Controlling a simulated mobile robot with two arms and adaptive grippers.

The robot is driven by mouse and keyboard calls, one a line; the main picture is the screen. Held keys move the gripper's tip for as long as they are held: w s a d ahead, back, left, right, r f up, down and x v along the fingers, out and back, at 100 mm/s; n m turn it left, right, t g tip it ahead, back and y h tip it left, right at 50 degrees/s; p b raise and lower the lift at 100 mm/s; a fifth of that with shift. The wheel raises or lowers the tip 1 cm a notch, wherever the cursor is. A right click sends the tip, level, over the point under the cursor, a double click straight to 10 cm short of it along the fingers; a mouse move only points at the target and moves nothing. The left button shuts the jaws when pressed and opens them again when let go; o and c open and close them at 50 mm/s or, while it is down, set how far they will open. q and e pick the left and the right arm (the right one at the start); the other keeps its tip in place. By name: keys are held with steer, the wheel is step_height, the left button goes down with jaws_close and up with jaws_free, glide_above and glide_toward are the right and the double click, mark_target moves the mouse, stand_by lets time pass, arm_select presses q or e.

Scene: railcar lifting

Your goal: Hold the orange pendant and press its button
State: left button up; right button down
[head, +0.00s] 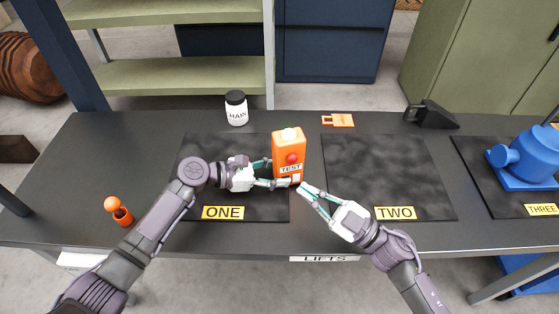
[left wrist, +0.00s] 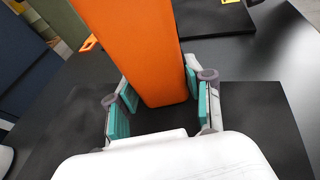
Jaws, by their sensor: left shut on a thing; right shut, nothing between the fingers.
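The orange pendant (head: 287,148) stands upright at the right edge of the mat marked ONE. It has a red button (head: 292,158) on its front, a TEST label (head: 291,168) below that and a pale green cap on top. My left gripper (head: 279,172) is shut on its lower part from the left. In the left wrist view the orange body (left wrist: 140,50) rises between the teal finger pads (left wrist: 160,108). My right gripper (head: 303,187) is shut and empty, its tips just right of the pendant's base, below the button. Whether the tips touch the pendant is unclear.
The mat marked TWO (head: 385,170) is bare. A black wedge (head: 431,114) and a blue machine (head: 530,158) are at right. A small orange part (head: 118,211) is at front left.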

arm_select(q)
steer(key=o, duration=1.1)
steer(key=v, duration=1.2)
steer(key=shift+s, duration=0.1)
